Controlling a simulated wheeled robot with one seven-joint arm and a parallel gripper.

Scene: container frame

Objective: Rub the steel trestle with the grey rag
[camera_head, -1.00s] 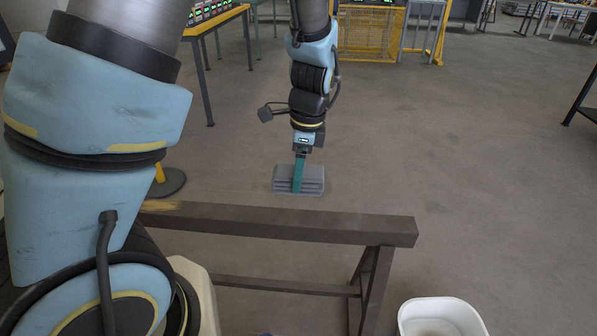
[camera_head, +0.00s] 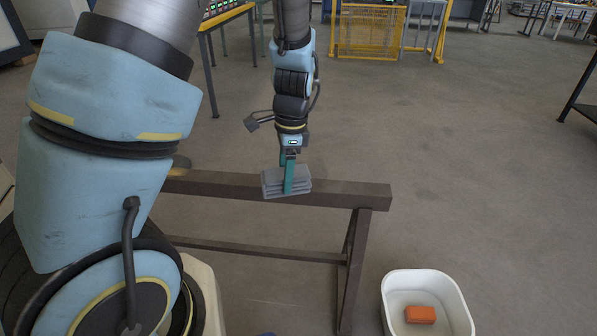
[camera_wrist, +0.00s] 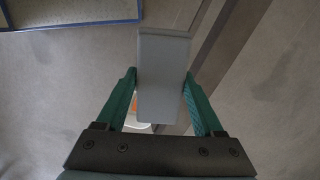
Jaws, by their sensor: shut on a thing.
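The grey rag (camera_head: 272,184) is a folded, layered block held between the green fingers of my gripper (camera_head: 288,178). In the wrist view the rag (camera_wrist: 163,80) fills the space between both fingertips (camera_wrist: 160,82). The steel trestle (camera_head: 345,194) is a dark brown-grey beam on splayed legs, running across the head view. The rag overlaps the beam's top in the head view, near the middle of its visible length; whether it touches the beam I cannot tell. The beam (camera_wrist: 215,45) also passes diagonally behind the rag in the wrist view. My arm hides the trestle's left end.
A white tub (camera_head: 391,300) with an orange block (camera_head: 420,314) in it stands on the floor at lower right. A yellow mesh frame (camera_head: 368,32) and tables stand at the back. The floor right of the trestle is open.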

